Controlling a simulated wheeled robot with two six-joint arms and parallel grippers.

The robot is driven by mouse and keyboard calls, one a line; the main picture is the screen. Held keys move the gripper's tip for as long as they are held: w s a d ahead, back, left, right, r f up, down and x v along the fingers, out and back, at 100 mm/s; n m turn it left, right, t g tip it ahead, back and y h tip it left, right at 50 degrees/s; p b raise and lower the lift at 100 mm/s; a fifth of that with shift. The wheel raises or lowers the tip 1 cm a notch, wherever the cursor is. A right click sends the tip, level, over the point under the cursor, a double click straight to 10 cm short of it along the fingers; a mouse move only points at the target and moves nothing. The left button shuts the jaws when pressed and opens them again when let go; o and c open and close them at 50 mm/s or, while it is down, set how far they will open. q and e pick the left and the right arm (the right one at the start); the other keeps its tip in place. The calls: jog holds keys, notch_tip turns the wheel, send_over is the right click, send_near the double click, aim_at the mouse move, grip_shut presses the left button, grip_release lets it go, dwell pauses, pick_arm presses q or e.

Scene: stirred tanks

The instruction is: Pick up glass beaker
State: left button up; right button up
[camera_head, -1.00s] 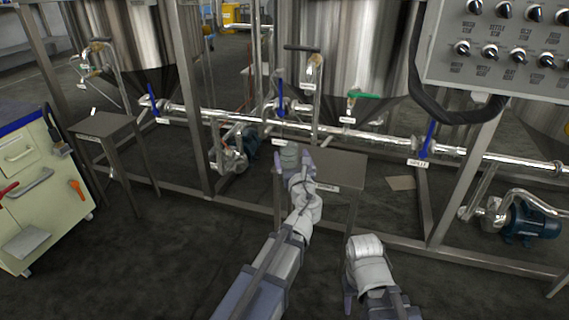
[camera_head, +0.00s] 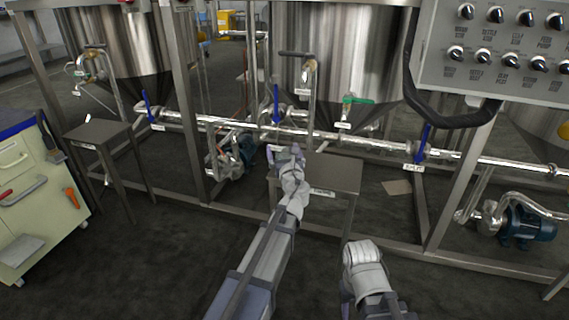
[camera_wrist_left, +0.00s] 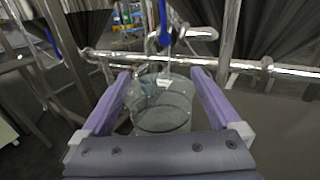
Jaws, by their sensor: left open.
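A clear glass beaker (camera_wrist_left: 160,108) stands upright in the left wrist view, with a small white label behind its rim. My left gripper (camera_wrist_left: 163,74) is open, its two purple fingers along the left and right sides of the beaker with small gaps. In the head view my left gripper (camera_head: 285,151) is at the left end of a small grey table (camera_head: 335,172); the beaker is not clearly visible there. My right gripper (camera_head: 347,287) is low in the head view, mostly behind its own wrist, and its jaws cannot be read.
Steel pipes (camera_head: 360,143) with blue valve handles (camera_head: 276,104) run just behind the small table, under large steel tanks (camera_head: 335,60). Another small table (camera_head: 98,133) stands at left beside a cream tool cabinet (camera_head: 35,200). A control panel (camera_head: 500,50) hangs at upper right. Front floor is open.

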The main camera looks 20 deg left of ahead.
pick_arm(q)
jog(key=shift+c, duration=0.3)
jog(key=c, duration=1.4)
jog(key=shift+r, duration=0.15)
notch_tip(320, 180, up, 10)
jog(key=p, duration=1)
